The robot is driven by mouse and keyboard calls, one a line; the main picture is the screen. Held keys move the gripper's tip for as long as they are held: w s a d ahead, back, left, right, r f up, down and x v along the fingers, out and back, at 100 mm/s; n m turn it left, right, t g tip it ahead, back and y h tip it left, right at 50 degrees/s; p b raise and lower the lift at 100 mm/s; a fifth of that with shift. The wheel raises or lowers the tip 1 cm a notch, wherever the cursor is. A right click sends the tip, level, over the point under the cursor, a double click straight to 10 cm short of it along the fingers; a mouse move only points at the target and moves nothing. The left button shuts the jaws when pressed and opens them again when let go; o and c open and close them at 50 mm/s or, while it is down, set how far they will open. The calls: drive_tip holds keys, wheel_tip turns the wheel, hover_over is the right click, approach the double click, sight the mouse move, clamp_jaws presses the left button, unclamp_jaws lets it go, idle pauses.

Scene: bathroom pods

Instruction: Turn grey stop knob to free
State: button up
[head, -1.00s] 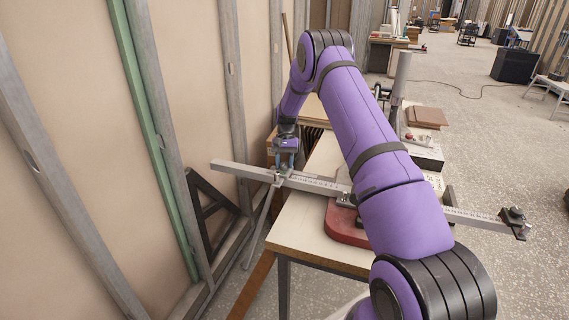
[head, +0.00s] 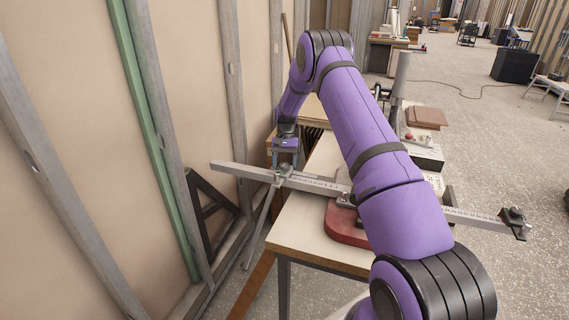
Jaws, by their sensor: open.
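A long graduated rail (head: 315,184) crosses above the table. Near its left end sits a small grey stop with a knob (head: 283,171); it is small and its exact turn cannot be read. My gripper (head: 283,163) is open, pointing down just above the knob. Its fingers are small and partly dark, and I cannot make out a clear gap between them and the knob. A second stop with a dark knob (head: 513,215) sits at the rail's right end.
The rail lies across a pale-topped table (head: 295,225) with a red base (head: 345,225) on it. A studded wall (head: 190,120) stands close on the left. A dark triangular bracket (head: 208,205) leans there. Open floor (head: 470,110) lies to the right.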

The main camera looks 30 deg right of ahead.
drive_tip(key=v, duration=1)
drive_tip(key=shift+r, duration=0.35)
drive_tip(key=s+a+r+n+t+h, duration=0.1)
drive_tip(key=s+a+r, duration=0.4)
drive_tip(key=r, duration=0.4)
drive_tip(key=s+a+r+n+t, duration=0.15)
drive_tip(key=s+a+r, duration=0.25)
drive_tip(key=s+r, duration=0.4)
drive_tip(key=s+a+r+n+t+h, duration=0.15)
drive_tip(key=s+a+r, duration=0.3)
drive_tip(key=r, duration=0.55)
drive_tip(key=s+a+r+n+t, duration=0.1)
drive_tip(key=s+a+r, duration=0.1)
drive_tip(key=s, duration=0.6)
drive_tip(key=s+a+r+t, duration=0.1)
drive_tip(key=s+a+r, duration=0.1)
drive_tip(key=s, duration=0.5)
drive_tip(key=s+a+f+n+t, duration=0.1)
drive_tip(key=s+f, duration=0.1)
drive_tip(key=s, duration=0.5)
drive_tip(key=s+a+f+n+t, duration=0.1)
drive_tip(key=s+a+t, duration=0.1)
drive_tip(key=s, duration=0.6)
drive_tip(key=shift+s+f, duration=0.3)
drive_tip(key=shift+f, duration=0.1)
